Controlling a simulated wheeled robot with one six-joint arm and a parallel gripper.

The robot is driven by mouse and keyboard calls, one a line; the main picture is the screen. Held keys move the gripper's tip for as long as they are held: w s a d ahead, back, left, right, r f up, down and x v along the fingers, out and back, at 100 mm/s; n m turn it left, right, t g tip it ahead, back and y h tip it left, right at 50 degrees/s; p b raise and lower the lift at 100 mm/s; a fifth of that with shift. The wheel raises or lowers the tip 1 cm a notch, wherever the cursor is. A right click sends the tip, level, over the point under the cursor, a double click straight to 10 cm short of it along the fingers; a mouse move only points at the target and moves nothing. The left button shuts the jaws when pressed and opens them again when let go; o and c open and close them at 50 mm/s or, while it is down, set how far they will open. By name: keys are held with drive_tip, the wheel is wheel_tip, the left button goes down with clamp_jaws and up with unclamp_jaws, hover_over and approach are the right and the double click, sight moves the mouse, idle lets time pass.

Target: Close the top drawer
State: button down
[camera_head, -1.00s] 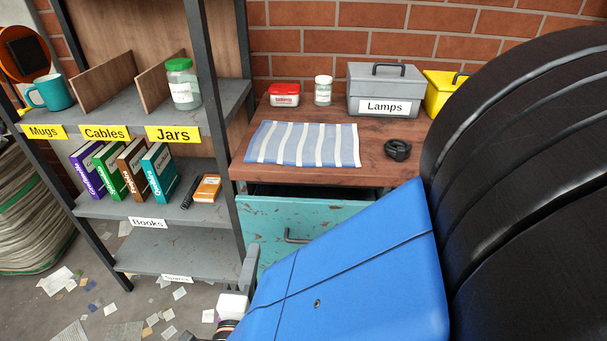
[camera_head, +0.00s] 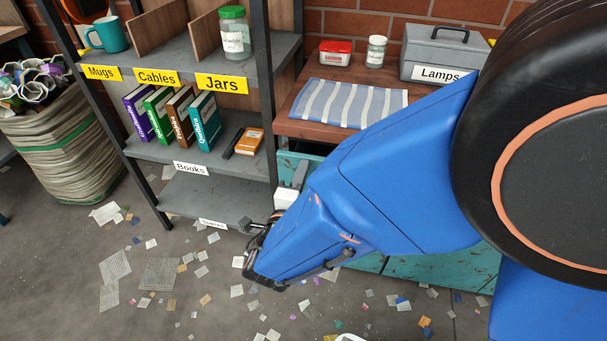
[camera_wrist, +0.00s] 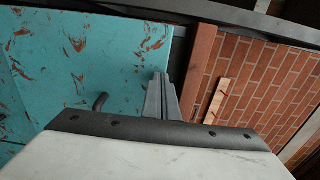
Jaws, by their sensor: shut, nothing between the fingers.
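The top drawer has a worn teal front (camera_head: 287,163) under the wooden tabletop. A dark gap shows between its top edge and the tabletop, so it looks partly open; my arm hides most of it. In the wrist view the teal front (camera_wrist: 75,60) fills the left side, with its dark bar handle (camera_wrist: 100,101) near the fingers. My gripper (camera_wrist: 160,97) is shut and empty, close to the drawer's top edge; I cannot tell whether it touches. In the head view my gripper (camera_head: 299,175) stands in front of the drawer's left end.
A shelf unit (camera_head: 215,202) stands close to the left of my gripper. A striped cloth (camera_head: 345,103), a jar (camera_head: 376,51), a red-lidded tub (camera_head: 335,52) and a grey Lamps box (camera_head: 440,52) are on the tabletop. Paper scraps litter the open floor.

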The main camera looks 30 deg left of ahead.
sight(307, 156)
drive_tip(key=shift+w, duration=0.3)
drive_tip(key=x, duration=0.3)
drive_tip(key=shift+w+a, duration=0.1)
drive_tip(key=shift+w, duration=0.3)
drive_tip(key=shift+w+a, duration=0.1)
drive_tip(key=shift+w, duration=0.25)
drive_tip(key=shift+r, duration=0.15)
drive_tip(key=shift+w, duration=0.1)
